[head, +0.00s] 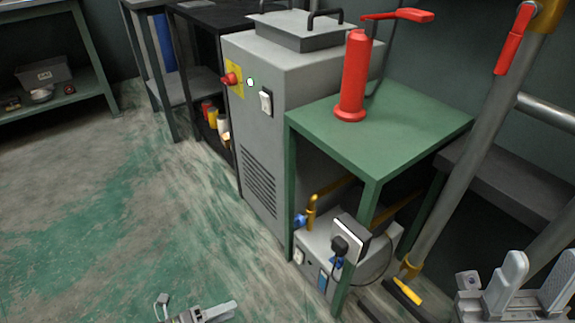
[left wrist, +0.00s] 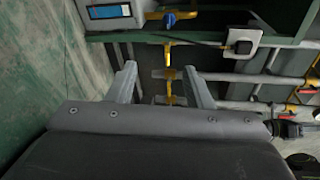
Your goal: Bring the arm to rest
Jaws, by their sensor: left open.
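My left gripper (head: 212,312) shows at the bottom edge of the head view, low over the floor and left of the green stand; much of it is cut off. In the left wrist view the same gripper (left wrist: 163,82) has its two fingers spread with nothing between them. Beyond the fingers are a yellow pipe (left wrist: 168,55) and grey pipes. My right gripper (head: 532,280) is at the lower right corner of the head view, its two pale fingers apart and no object visible between them.
A green stand (head: 380,125) carries a red cylinder (head: 355,75). A grey cabinet (head: 262,150) stands beside it. A thick grey pipe (head: 470,150) rises at right. The floor (head: 120,210) at left is clear.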

